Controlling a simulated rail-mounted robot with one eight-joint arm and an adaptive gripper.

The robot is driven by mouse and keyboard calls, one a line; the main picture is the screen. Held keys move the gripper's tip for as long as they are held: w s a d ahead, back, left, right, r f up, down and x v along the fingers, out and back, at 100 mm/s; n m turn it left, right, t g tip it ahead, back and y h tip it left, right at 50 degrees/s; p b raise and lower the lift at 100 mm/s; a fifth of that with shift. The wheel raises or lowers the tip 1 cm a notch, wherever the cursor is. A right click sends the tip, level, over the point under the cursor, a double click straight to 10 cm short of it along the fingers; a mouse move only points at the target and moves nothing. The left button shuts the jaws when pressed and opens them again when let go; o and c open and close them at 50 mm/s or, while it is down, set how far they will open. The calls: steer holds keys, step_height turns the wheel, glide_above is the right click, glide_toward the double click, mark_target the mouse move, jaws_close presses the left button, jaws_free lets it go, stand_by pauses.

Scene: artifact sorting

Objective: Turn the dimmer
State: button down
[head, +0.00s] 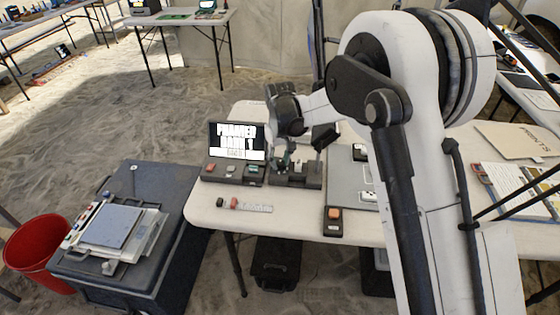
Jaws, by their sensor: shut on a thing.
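A dark control console (210,178) stands at the left end of the white table, with small buttons and boxes along its front. A screen (237,141) with white lettering rises at its back. My gripper (284,162) reaches down to the right part of the console and is shut on the dimmer there. The dimmer itself is mostly hidden behind the fingers and too small to make out, so its turn angle cannot be read.
A grey tray (346,182) and a box with an orange button (334,220) lie right of the console. Small blocks and a ruler (254,208) lie at the front edge. A scale (110,228) sits on a dark case left, beside a red bin (36,254).

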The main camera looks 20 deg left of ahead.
mark_target(280, 162)
steer(key=m+b, duration=0.1)
steer(key=m, duration=0.3)
steer(key=shift+b, duration=0.4)
steer(key=shift+m+b, duration=0.55)
steer(key=shift+m, duration=1.65)
steer(key=c, duration=1.5)
jaws_free()
step_height(280, 162, up, 12)
steer(key=shift+r, duration=0.1)
